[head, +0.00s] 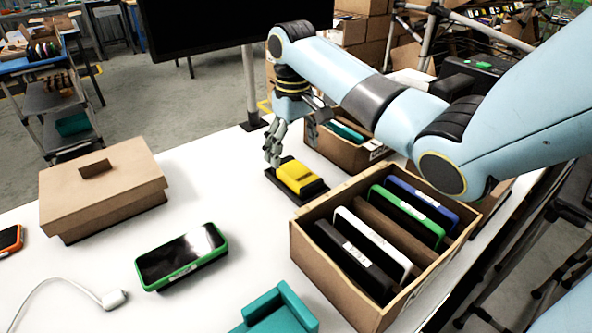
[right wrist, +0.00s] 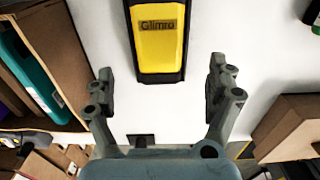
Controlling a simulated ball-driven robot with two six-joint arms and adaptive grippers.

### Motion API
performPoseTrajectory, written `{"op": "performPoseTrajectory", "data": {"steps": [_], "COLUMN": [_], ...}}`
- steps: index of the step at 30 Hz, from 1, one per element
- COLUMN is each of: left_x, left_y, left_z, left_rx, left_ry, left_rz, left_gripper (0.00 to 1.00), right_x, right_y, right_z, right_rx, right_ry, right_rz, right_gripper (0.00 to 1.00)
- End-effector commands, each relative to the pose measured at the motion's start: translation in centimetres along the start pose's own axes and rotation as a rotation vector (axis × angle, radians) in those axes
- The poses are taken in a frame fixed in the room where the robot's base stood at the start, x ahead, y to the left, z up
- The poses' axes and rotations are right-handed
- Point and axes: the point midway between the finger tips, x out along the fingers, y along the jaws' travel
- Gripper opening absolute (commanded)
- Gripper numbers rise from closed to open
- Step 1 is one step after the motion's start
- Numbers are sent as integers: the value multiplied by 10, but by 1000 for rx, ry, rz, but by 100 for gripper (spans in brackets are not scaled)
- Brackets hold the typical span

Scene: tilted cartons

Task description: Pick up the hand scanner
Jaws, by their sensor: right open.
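The hand scanner (head: 299,175) looks like a yellow and black block lying on the white table, beyond the open carton of devices. In the right wrist view the scanner (right wrist: 158,45) shows its yellow face with the word Glimra, and its far end is cut off by the top edge. My right gripper (head: 273,155) is open and empty, fingers pointing down, at the far left side of the scanner. In the right wrist view its fingertips (right wrist: 161,75) are spread either side of the scanner's near end, apart from it. My left gripper is out of view.
An open carton (head: 302,232) holds several upright devices; a second carton (head: 345,152) stands behind my right arm. A closed cardboard box (head: 120,180), a green-framed phone (head: 182,256), a teal holder (head: 277,312) and a white cable plug (head: 112,298) lie around. The table left of the scanner is clear.

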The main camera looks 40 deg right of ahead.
Motion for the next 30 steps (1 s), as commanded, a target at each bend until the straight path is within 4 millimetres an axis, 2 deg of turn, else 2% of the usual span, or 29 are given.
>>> {"op": "performPoseTrajectory", "data": {"steps": [9, 12, 19, 30], "left_x": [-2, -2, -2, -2], "left_y": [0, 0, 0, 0], "left_z": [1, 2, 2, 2], "left_rx": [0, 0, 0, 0], "left_ry": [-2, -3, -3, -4], "left_rz": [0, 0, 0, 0], "left_gripper": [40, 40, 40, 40], "right_x": [45, 52, 52, 52], "right_y": [1, 1, 1, 1], "right_z": [5, 5, 5, 5], "right_rx": [0, 0, -1, -1], "right_ry": [-3, -2, -1, -1], "right_rz": [-2, 0, 0, 0], "right_gripper": [88, 88, 87, 39]}}
